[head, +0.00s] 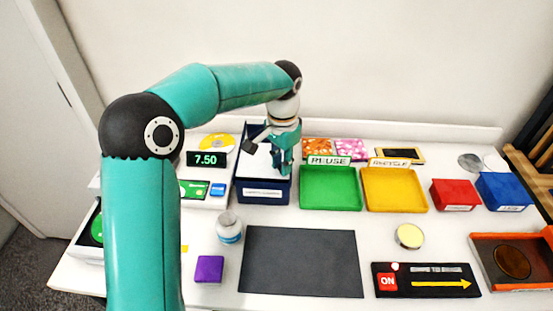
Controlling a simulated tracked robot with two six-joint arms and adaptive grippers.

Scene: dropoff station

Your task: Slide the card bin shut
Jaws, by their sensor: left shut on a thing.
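The card bin (264,195) is a navy box with a white label on its front, standing left of the green tray. A pale surface (258,160) shows inside its dark rim. My left gripper (283,168) reaches down over the bin's right half, its teal fingers low at the pale surface. It is shut on a part of the bin; the fingers hide exactly which part. My right gripper is not in view.
A green REUSE tray (330,190) stands close to the right of the bin, with a yellow RECYCLE tray (395,190) beyond. A 7.50 display (206,160) stands to the left. A white-and-blue jar (229,228) and a dark mat (303,262) lie in front.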

